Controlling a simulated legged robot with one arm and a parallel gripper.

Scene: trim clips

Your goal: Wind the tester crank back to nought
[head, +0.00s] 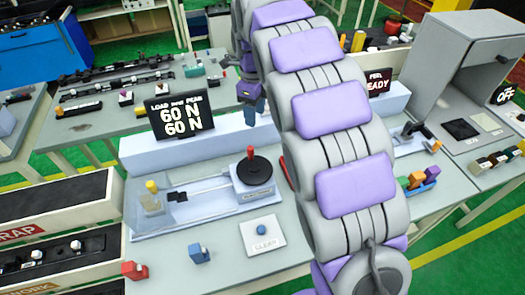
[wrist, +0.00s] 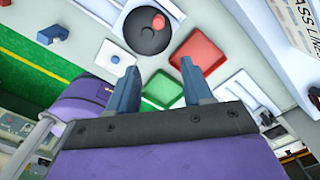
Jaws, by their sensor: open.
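The tester crank (head: 255,170) is a black disc with a red knob (head: 250,152) standing up near its far edge. It sits on the tester's pale base (head: 205,205), beside a metal slide. The display (head: 180,118) behind it reads 60 N on both lines. My gripper (head: 252,112) is open and empty, hanging above and behind the crank in the head view, near the display. In the wrist view the crank disc (wrist: 143,38) and its orange-red knob (wrist: 157,22) lie beyond the open fingertips (wrist: 160,68), apart from them.
A white CLEAR plate (head: 262,240) with a blue button lies in front of the tester. Red (wrist: 203,55) and green (wrist: 162,92) pads lie near the fingers. A red block (head: 134,270) and a blue block (head: 199,254) stand at the bench front. My arm hides the bench middle.

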